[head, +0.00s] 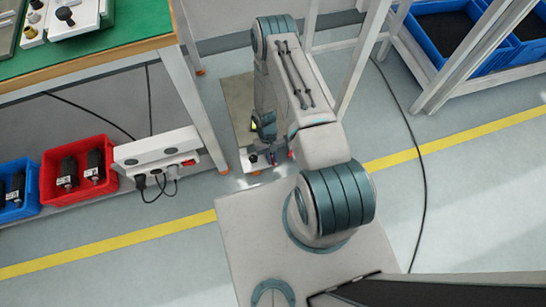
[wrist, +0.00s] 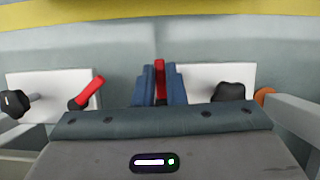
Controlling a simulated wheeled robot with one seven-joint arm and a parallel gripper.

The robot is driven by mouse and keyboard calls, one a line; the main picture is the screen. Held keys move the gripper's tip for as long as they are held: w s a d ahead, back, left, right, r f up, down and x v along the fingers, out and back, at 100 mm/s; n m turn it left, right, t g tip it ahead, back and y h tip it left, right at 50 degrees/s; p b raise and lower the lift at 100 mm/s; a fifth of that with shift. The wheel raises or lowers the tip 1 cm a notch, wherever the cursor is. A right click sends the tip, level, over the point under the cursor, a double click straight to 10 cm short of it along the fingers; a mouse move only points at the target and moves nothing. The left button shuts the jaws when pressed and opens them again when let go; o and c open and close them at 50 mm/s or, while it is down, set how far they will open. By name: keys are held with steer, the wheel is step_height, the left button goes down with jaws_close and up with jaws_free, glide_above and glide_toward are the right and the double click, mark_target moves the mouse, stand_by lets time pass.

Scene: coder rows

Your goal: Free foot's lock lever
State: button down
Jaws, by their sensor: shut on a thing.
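My gripper (wrist: 159,86) is shut on an upright red lever (wrist: 159,68), whose red top shows between the two blue fingers in the wrist view. A second red lever (wrist: 88,92) stands to the left, tilted up to the right, apart from the gripper. White plates (wrist: 207,78) lie behind on both sides. The base of the gripped lever is hidden by my gripper. In the head view my arm reaches down low beside the green-topped bench (head: 110,50), and the gripped lever cannot be made out clearly.
Black knobs stand at the left (wrist: 15,103) and right (wrist: 230,92) in the wrist view. A red bin (head: 48,185) and a white power box (head: 150,150) are by the bench. A rack with blue bins (head: 430,50) stands right. A cable (head: 424,200) crosses open floor.

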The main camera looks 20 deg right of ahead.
steer(key=shift+w+m, duration=0.1)
steer(key=shift+m, duration=0.2)
steer(key=c, duration=1.5)
jaws_free()
steer(key=p+v, duration=0.3)
steer(key=v, duration=1.1)
steer(key=shift+d+p, duration=0.1)
steer(key=shift+p, duration=0.25)
